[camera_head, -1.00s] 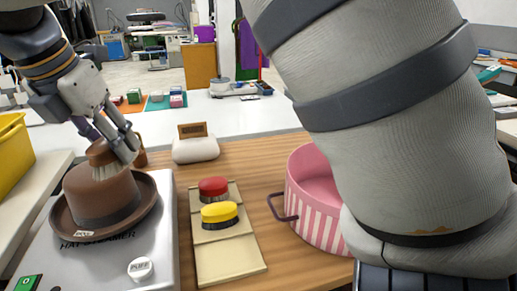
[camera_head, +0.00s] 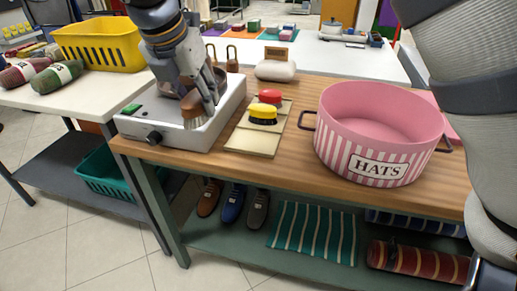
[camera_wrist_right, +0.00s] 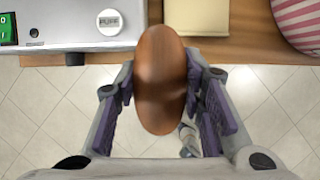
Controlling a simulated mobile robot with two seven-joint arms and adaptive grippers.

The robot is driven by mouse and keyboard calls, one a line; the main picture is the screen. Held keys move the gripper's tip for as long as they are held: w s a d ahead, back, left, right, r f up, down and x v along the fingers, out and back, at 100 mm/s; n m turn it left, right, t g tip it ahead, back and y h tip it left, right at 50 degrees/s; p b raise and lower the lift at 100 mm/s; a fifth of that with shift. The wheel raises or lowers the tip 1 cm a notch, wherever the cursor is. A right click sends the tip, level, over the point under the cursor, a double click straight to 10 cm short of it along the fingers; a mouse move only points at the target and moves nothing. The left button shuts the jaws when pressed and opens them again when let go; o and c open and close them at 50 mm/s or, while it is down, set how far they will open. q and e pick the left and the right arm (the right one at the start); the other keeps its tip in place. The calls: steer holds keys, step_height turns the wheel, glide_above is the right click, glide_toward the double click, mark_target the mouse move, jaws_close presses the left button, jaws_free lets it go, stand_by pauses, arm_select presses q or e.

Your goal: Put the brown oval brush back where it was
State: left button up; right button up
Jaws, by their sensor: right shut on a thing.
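The brown oval brush (camera_head: 194,105) is held bristles down in my right gripper (camera_head: 204,91), above the front part of the hat steamer (camera_head: 222,122). In the right wrist view, the brush's brown oval back (camera_wrist_right: 160,75) lies between the two fingers (camera_wrist_right: 160,101). The tan brush tray (camera_head: 252,142) is to the right of the gripper. A red brush (camera_head: 270,96) and a yellow brush (camera_head: 263,114) sit on it, and its front section is bare. The brown hat (camera_head: 219,76) is mostly hidden behind my right gripper. My left gripper is not in view.
A pink striped hat box (camera_head: 375,140) stands right of the tray. A white rounded object (camera_head: 275,70) is behind the tray. A yellow basket (camera_head: 100,42) is on the left table. The wooden counter (camera_head: 290,150) is clear between tray and hat box.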

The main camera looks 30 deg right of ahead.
steer(key=shift+d+f, duration=0.2)
steer(key=shift+d, duration=0.05)
steer(key=d+f, duration=0.3)
steer(key=d, duration=0.1)
steer(key=w+d+f, duration=0.1)
steer(key=d+f, duration=0.3)
steer(key=d, duration=0.1)
steer(key=w+d+f, duration=0.1)
steer(key=d+f, duration=0.2)
steer(key=d, duration=0.1)
steer(key=shift+d+f+b, duration=0.15)
steer(key=shift+d+b, duration=0.1)
steer(key=shift+b, duration=0.05)
step_height(320, 180, down, 2)
steer(key=shift+w+f, duration=0.1)
steer(key=shift+f, duration=0.15)
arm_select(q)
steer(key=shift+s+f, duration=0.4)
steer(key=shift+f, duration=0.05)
arm_select(e)
steer(key=shift+a, duration=0.1)
steer(key=shift+f, duration=0.15)
steer(key=o, duration=1.1)
